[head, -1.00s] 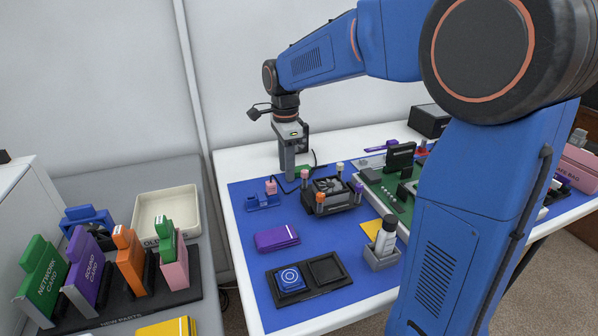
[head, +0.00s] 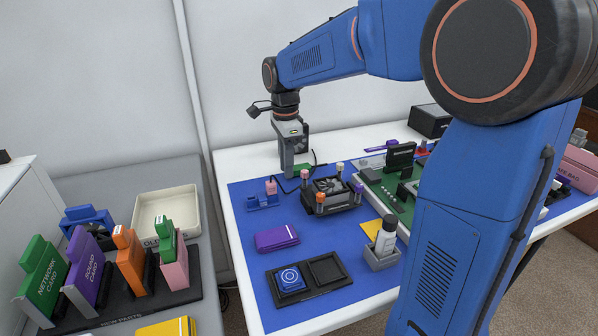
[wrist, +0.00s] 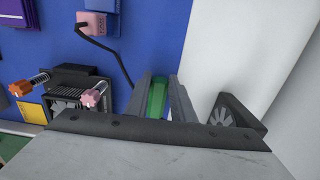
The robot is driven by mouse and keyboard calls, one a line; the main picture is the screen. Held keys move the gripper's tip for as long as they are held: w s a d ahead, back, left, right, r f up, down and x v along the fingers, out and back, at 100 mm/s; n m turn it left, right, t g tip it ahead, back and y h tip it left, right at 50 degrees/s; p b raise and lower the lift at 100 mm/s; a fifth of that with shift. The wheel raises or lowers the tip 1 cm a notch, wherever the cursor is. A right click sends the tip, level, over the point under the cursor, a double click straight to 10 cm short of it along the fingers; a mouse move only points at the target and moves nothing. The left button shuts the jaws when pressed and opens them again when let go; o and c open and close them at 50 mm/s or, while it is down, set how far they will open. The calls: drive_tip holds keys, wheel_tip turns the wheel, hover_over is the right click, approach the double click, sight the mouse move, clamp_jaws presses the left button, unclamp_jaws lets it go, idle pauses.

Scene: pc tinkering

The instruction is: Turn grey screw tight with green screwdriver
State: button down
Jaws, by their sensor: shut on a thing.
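My gripper (head: 287,174) points down at the back left of the blue mat, left of the cooler. In the wrist view its two fingers (wrist: 161,98) are shut on a green piece, which I take to be the handle of the green screwdriver (wrist: 156,97). Its tip is hidden. In the head view, green shows just right of the fingers. The pale grey screw (head: 340,168) stands upright at the back right corner of the fan cooler (head: 345,203). Pink (head: 304,175), orange (head: 320,198) and purple (head: 359,189) screws stand at its other corners.
A blue holder with a pink plug (head: 270,187) and its black cable lies left of the cooler. A purple box (head: 277,238), a black tray (head: 340,284) and a grey holder (head: 382,262) with a bottle stand in front. The green motherboard (head: 375,190) is to the right.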

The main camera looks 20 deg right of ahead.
drive_tip(key=shift+r, duration=0.45)
wheel_tip(320, 180, up, 7)
drive_tip(key=shift+f, duration=0.2)
idle(0.7)
